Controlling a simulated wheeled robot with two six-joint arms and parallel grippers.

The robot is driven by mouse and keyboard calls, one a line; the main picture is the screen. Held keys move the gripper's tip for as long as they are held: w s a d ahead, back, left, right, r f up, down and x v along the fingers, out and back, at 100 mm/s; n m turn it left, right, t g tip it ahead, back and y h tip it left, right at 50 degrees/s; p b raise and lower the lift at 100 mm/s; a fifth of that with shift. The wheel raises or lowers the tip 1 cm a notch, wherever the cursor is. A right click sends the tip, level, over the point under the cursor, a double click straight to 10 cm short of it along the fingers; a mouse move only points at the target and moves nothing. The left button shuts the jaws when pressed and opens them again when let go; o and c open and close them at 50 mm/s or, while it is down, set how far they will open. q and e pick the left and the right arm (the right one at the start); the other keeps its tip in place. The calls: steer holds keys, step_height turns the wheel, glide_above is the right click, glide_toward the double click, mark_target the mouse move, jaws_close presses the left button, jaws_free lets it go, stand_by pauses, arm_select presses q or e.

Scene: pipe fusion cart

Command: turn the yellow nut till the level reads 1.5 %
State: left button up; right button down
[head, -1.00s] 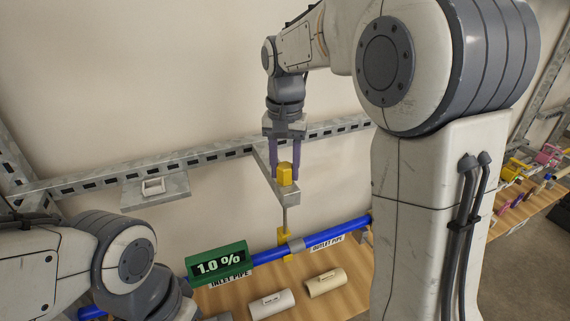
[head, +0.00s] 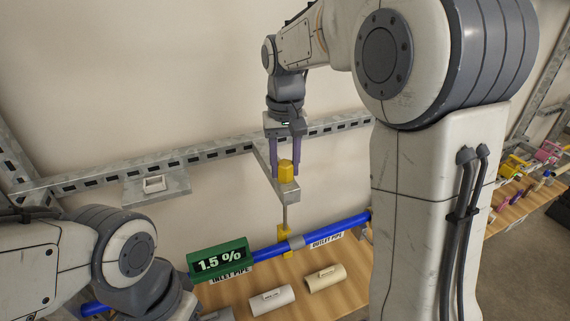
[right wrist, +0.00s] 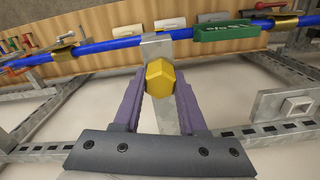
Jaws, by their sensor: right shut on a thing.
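The yellow nut (head: 286,173) sits on top of a grey bracket arm (head: 285,198), above a rod that runs down to the blue pipe (head: 330,236). My right gripper (head: 285,175) points down with its purple fingers on either side of the nut, shut on it. The right wrist view shows the nut (right wrist: 160,77) between the two fingers. The green level display (head: 220,261) on the pipe reads 1.5 %. My left arm shows at the lower left; its gripper is out of view.
A slotted metal rail (head: 215,155) runs along the wall, with a small plate (head: 157,187) at its left. Pale pipe pieces (head: 272,301) lie on the wooden bench (head: 345,296) in front of the blue pipe. Colourful small items stand on the bench at far right.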

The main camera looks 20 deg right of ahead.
mark_target(285, 163)
steer(key=shift+c, duration=2.3)
jaws_free()
steer(key=shift+r, duration=0.55)
step_height(285, 163, up, 6)
steer(key=shift+r+b, duration=0.25)
steer(key=shift+b, duration=0.4)
